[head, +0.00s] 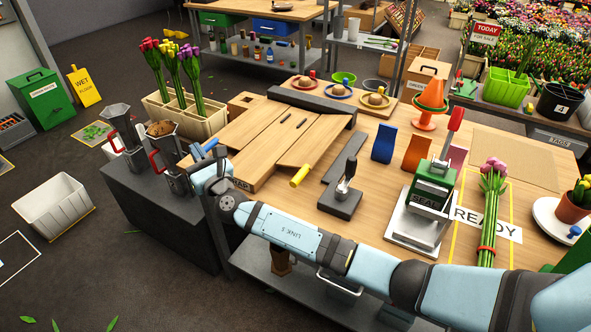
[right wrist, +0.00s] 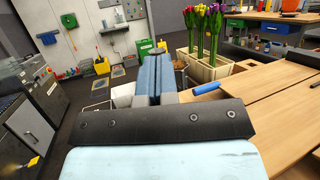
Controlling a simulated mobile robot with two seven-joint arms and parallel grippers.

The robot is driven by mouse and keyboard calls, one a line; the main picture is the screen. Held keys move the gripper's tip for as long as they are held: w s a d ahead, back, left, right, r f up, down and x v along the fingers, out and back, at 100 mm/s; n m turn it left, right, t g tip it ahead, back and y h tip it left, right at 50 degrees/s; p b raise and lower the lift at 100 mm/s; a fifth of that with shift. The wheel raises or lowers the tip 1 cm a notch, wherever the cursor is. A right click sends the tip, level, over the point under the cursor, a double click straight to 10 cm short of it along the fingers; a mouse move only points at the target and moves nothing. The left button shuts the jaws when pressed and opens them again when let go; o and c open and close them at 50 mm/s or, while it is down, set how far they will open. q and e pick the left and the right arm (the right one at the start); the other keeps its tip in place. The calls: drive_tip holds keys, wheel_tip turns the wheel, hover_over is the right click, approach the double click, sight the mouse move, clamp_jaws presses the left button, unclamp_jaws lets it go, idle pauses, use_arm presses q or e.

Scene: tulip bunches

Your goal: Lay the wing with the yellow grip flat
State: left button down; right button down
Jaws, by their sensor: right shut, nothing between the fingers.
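The wooden folding board (head: 262,170) lies on the bench with two wing panels. The wing with the yellow grip (head: 312,142) is the right-hand panel. Its yellow grip (head: 299,176) sticks out at the near edge. The panel looks low and close to level; I cannot tell a slight tilt. The other wing (head: 244,128) has a blue grip (head: 204,148), also in the right wrist view (right wrist: 207,90). My right gripper (head: 219,151) is shut and empty beside the blue grip, away from the yellow one. Its fingers (right wrist: 155,72) are together. My left gripper is out of view.
A dark bar (head: 312,100) edges the board's far side. Tulips stand in a crate (head: 192,122) beyond the left wing. Metal jugs (head: 170,160) stand left of my gripper. A small dark stand (head: 341,196) and a seal press (head: 425,205) are to the right.

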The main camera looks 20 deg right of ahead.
drive_tip(key=w+a+r+n+g+y, duration=0.1)
drive_tip(key=a+r+n+g+y, duration=0.15)
drive_tip(key=n+g+y, duration=0.6)
drive_tip(key=n+g+h, duration=1.3)
drive_tip(key=h, duration=0.2)
approach(298, 175)
wheel_tip(298, 175, down, 6)
drive_tip(key=shift+d+f+p, duration=0.15)
drive_tip(key=shift+p, duration=0.15)
drive_tip(key=shift+f, duration=0.6)
